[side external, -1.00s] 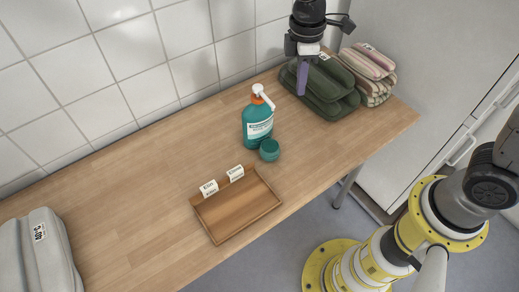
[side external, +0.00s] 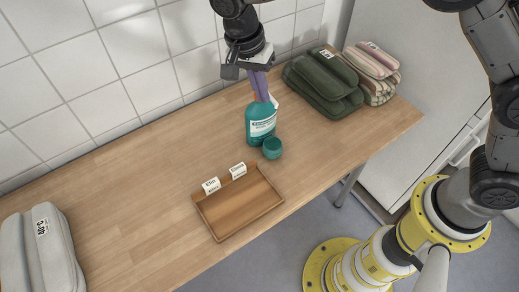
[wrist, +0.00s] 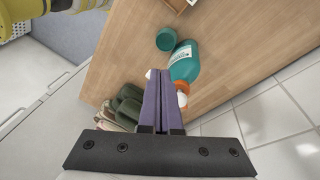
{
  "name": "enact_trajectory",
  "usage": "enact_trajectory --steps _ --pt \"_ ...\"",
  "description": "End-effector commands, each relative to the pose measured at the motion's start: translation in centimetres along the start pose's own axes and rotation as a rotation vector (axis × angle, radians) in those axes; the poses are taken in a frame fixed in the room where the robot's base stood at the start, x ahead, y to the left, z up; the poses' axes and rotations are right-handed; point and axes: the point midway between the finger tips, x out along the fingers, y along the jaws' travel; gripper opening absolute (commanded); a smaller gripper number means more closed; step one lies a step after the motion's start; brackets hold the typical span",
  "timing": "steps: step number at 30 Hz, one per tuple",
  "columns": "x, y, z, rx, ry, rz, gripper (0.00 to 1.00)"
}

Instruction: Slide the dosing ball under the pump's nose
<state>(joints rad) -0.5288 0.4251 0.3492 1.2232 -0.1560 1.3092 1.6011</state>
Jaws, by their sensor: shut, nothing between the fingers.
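The teal dosing ball (side external: 272,148) sits on the wooden table, close to the lower right of the teal pump bottle (side external: 261,124). In the wrist view the ball (wrist: 166,39) is beside the lower part of the bottle (wrist: 184,62). The bottle has an orange collar (wrist: 182,87) and a white pump head, mostly hidden by my fingers. White bits of the pump show on both sides of the fingers in the wrist view. My gripper (side external: 264,98) is shut and empty, its purple fingers pointing down in front of or over the pump head; contact is unclear.
A wooden tray (side external: 240,207) with two white label cards lies left of the bottle, near the front edge. Folded green towels (side external: 322,82) and striped towels (side external: 372,72) are at the back right. A grey bag (side external: 40,255) is at far left. The tiled wall is behind.

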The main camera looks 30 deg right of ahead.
Motion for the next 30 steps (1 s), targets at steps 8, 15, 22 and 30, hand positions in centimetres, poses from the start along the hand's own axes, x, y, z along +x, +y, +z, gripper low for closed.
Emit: enact_trajectory --steps 8,15,22,30 --pt "-0.5 -1.5 2.4 0.532 0.056 0.009 0.00" --pt "4.7 -2.5 4.0 0.738 0.084 0.016 0.00" --pt "10.2 -3.6 4.8 0.738 0.079 0.006 0.00" --pt "13.9 -3.4 4.5 0.738 0.079 0.009 0.00"
